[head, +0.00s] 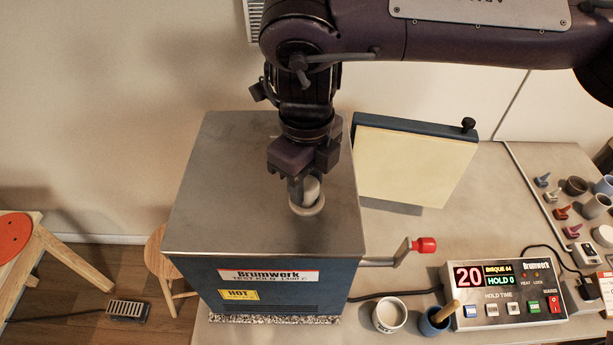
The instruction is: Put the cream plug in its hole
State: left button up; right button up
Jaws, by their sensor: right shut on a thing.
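The cream plug (312,190) is at the top of the blue kiln (265,215), over the right part of its grey metal lid. My right gripper (305,190) points down and is shut on the plug. A pale ring (307,210) shows around the plug's lower end, at the lid surface. I cannot tell how deep the plug sits, because the fingers and the plug hide the hole. My left gripper is not in view.
A blue-framed panel with a cream face (415,165) stands open right of the kiln. A red-knobbed crank (424,245) sticks out at the kiln's right. A control box (505,290), a cream cup (389,314) and a blue pot (434,321) stand on the table.

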aim_at(307, 183)
jog(key=shift+f+b, duration=0.4)
jog(key=shift+f, duration=0.25)
jog(key=o, duration=0.7)
notch_tip(307, 183, up, 3)
jog(key=p, duration=0.3)
jog(key=shift+r, duration=0.25)
notch_tip(307, 183, up, 8)
jog(key=shift+f, duration=0.2)
dwell(0.4)
